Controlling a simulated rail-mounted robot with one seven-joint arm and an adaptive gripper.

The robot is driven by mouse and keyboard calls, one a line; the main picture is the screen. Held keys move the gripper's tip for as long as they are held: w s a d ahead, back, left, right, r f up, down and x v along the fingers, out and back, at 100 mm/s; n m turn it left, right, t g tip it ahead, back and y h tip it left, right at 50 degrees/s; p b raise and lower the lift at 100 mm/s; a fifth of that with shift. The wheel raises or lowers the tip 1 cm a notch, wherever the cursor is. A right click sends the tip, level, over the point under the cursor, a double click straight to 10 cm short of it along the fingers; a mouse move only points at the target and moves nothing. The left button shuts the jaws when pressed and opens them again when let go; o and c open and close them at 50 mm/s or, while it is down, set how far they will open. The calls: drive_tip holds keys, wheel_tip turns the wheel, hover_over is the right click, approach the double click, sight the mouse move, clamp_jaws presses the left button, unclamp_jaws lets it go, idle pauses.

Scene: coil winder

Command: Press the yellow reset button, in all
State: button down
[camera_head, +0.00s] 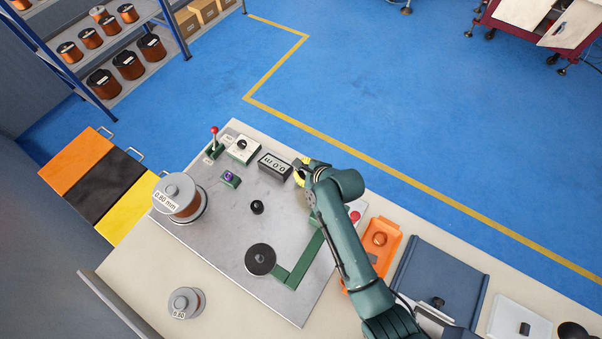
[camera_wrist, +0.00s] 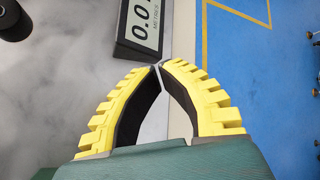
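No yellow reset button can be made out in either view; my gripper and arm cover part of the panel. My gripper (camera_head: 302,169) is at the far right edge of the grey machine panel (camera_head: 225,212), just right of the counter display (camera_head: 275,165). In the wrist view my gripper (camera_wrist: 159,66) has its two yellow-backed fingers with the tips together, and nothing shows between them. The display (camera_wrist: 142,25) stands just beyond the fingertips there. I cannot tell whether the tips touch anything.
A red button (camera_head: 355,216) is beside my arm. A lever with a red knob (camera_head: 214,131), a switch box (camera_head: 242,148), a purple button (camera_head: 229,177), a black knob (camera_head: 257,207) and a wire spool (camera_head: 178,197) are on the panel. An orange tray (camera_head: 389,227) lies to the right.

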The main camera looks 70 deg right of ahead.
drive_tip(key=shift+r, duration=0.35)
wheel_tip(320, 180, up, 5)
drive_tip(key=p, duration=0.6)
drive_tip(key=shift+r, duration=0.1)
idle(0.7)
